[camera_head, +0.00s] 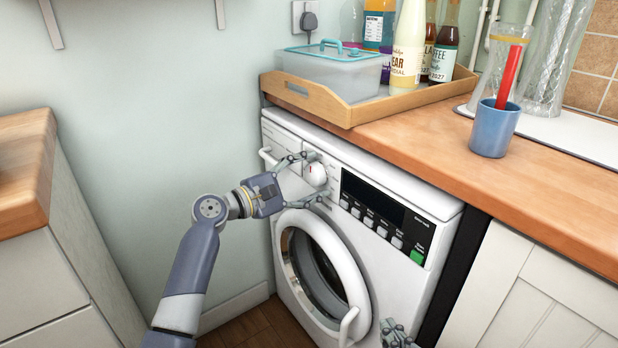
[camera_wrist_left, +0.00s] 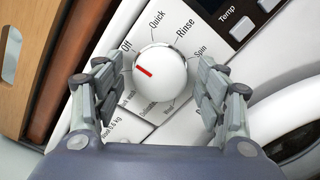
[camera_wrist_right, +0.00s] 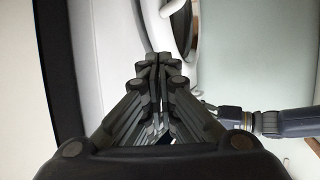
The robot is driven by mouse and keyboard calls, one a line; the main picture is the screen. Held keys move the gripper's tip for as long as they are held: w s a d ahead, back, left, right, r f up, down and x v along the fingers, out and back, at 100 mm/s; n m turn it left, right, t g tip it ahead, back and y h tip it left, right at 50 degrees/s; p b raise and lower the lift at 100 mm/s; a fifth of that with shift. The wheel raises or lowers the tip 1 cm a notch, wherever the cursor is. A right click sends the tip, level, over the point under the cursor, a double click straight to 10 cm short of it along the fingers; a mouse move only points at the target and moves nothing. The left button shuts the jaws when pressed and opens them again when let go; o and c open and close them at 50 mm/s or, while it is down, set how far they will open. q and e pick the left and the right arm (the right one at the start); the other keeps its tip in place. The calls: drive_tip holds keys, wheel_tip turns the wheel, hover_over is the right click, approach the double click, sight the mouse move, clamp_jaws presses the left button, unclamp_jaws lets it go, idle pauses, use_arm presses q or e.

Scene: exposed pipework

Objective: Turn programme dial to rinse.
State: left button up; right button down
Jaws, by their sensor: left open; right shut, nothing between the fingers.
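The programme dial (camera_head: 316,174) is a white round knob with a red mark on the washing machine (camera_head: 407,272). In the left wrist view the dial (camera_wrist_left: 160,72) shows its red mark near "Off"; "Rinse" is printed to the upper right, between "Quick" and "Spin". My left gripper (camera_head: 309,177) is open, with one finger on each side of the dial; in the left wrist view its fingers (camera_wrist_left: 160,88) stand apart from the knob, though contact is hard to judge. My right gripper (camera_wrist_right: 160,62) is shut and empty; it shows at the bottom of the head view (camera_head: 396,333), low in front of the machine.
A display with several buttons (camera_head: 382,219) is right of the dial. The round door (camera_head: 322,272) is below. The wooden counter (camera_head: 420,145) above carries a wooden tray (camera_head: 340,112) with a tub and bottles, and a blue cup (camera_head: 494,128). Open floor lies at lower left.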

use_arm(q)
drive_tip(key=c, duration=1.1)
drive_tip(key=shift+o, duration=0.2)
